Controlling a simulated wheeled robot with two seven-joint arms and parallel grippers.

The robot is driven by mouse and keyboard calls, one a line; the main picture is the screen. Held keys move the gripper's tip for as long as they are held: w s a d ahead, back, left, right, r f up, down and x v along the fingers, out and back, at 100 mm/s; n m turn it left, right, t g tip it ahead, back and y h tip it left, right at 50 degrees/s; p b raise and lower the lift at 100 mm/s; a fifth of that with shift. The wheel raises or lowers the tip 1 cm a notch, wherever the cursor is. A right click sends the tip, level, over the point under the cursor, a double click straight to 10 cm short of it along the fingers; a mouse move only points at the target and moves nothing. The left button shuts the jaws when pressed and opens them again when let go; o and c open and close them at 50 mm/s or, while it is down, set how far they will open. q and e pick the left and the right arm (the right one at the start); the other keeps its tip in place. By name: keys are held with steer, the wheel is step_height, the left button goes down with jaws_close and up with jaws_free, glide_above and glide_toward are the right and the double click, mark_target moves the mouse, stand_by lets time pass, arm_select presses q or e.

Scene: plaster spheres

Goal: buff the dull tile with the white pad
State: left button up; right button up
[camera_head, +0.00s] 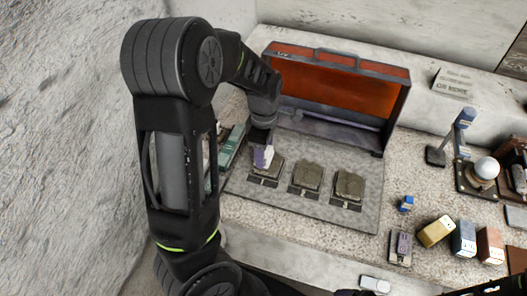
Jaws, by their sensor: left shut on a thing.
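My left gripper (262,144) points down at the left end of a row of three brownish-grey tiles and is shut on a small white and purple block, which looks like the white pad (263,157). The pad is at the far part of the left tile (270,170); I cannot tell whether it touches. The middle tile (308,177) and right tile (350,186) sit on dark holders on a grey mat (320,208). I cannot tell which tile is dull. My arm hides the area to the left.
An open case with an orange-red lid (330,84) stands behind the tiles. At right are a small blue-and-white block (406,203), a yellow box (436,231), a grey-blue box (464,238), a pinkish box (490,245), a white sphere (487,168) and a blue-topped stand (465,118).

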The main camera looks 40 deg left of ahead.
arm_select(q)
steer(key=shift+s+d+r+p, duration=0.1)
steer(key=shift+s+d+p, duration=0.15)
steer(key=shift+s+p, duration=0.35)
steer(key=shift+s+d, duration=0.1)
steer(key=shift+s, duration=0.2)
steer(key=shift+s, duration=0.1)
steer(key=shift+s+d+p, duration=0.15)
steer(key=shift+s+p, duration=0.25)
steer(key=shift+s, duration=0.05)
steer(key=shift+s+d, duration=0.15)
steer(key=shift+s, duration=0.15)
steer(key=shift+w, duration=0.1)
